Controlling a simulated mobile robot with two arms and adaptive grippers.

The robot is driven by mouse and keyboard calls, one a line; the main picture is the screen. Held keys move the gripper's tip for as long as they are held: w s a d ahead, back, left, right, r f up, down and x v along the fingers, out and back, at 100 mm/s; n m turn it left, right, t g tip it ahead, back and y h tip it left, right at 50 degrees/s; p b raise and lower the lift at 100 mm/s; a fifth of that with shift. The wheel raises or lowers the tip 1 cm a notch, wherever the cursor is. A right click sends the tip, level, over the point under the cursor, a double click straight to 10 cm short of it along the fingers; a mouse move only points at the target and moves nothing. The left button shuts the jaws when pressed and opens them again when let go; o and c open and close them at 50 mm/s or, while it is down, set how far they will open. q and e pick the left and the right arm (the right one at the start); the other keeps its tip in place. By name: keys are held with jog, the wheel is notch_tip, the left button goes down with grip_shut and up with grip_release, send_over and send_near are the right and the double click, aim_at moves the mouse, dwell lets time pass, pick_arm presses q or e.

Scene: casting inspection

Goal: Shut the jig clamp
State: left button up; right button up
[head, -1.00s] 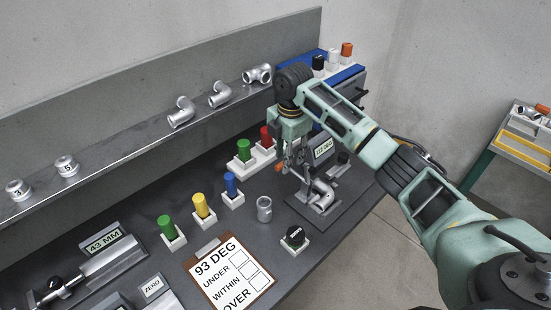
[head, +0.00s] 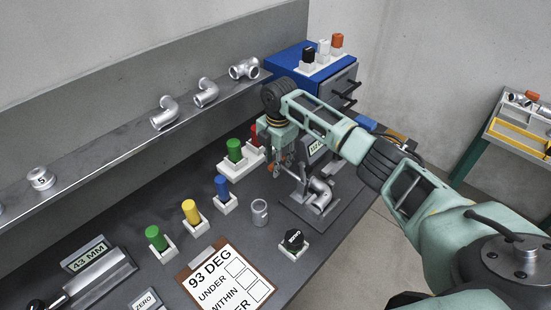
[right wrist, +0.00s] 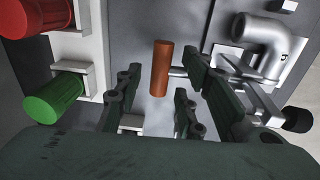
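The inspection jig (head: 295,211) stands on the bench with a silver elbow casting (head: 322,191) in it. The casting also shows at the upper right of the right wrist view (right wrist: 266,42). The clamp's orange handle (right wrist: 160,68) stands out from a metal rod beside the casting. My right gripper (right wrist: 162,85) is open, with its dark fingers on either side of the handle and gaps visible. In the head view my right gripper (head: 277,160) hangs at the jig's left side, partly hiding the clamp. My left gripper is not in view.
Green (head: 234,150), blue (head: 222,187) and yellow (head: 191,211) cylinders stand in white holders left of the jig. A blue cabinet (head: 288,60) stands behind.

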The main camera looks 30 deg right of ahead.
grip_shut()
dwell(0.4)
